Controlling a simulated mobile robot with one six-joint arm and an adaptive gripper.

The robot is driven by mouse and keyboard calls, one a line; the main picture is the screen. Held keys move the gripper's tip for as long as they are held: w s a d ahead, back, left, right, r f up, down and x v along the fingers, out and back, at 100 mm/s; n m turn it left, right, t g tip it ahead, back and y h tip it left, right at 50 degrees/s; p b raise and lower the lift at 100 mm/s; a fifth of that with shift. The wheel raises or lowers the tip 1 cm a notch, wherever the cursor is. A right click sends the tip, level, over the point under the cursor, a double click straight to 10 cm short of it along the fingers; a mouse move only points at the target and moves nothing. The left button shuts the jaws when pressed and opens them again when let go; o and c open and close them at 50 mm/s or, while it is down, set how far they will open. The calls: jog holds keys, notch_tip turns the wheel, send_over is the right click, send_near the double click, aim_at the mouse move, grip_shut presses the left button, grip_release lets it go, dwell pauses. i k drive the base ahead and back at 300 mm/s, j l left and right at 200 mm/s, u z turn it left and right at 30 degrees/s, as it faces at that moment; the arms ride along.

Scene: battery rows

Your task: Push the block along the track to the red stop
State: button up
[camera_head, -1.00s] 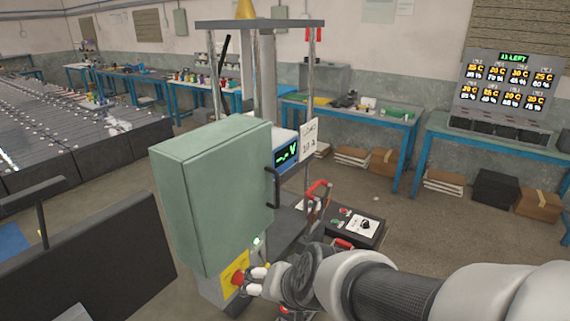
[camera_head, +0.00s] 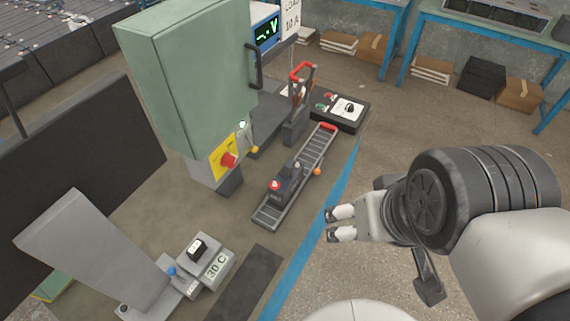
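My gripper (camera_head: 330,224) is right of the track's near end, apart from the block. Its two pale fingers have a gap between them and hold nothing.
An orange ball-like knob (camera_head: 318,171) sticks out at the track's right side. A green cabinet (camera_head: 190,75) with a red button (camera_head: 228,160) stands left of the track. A red-handled clamp-like device (camera_head: 300,85) stands behind. A 30 C unit (camera_head: 205,262) is at the lower left.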

aim_at(283, 185)
jog(key=i+l+u, duration=0.2)
jog(key=u, duration=0.25)
jog(key=i+l+u, duration=0.25)
jog(key=u, duration=0.15)
jog(key=i+l+u, duration=0.15)
jog(key=l+u, duration=0.15)
jog(key=u, duration=0.15)
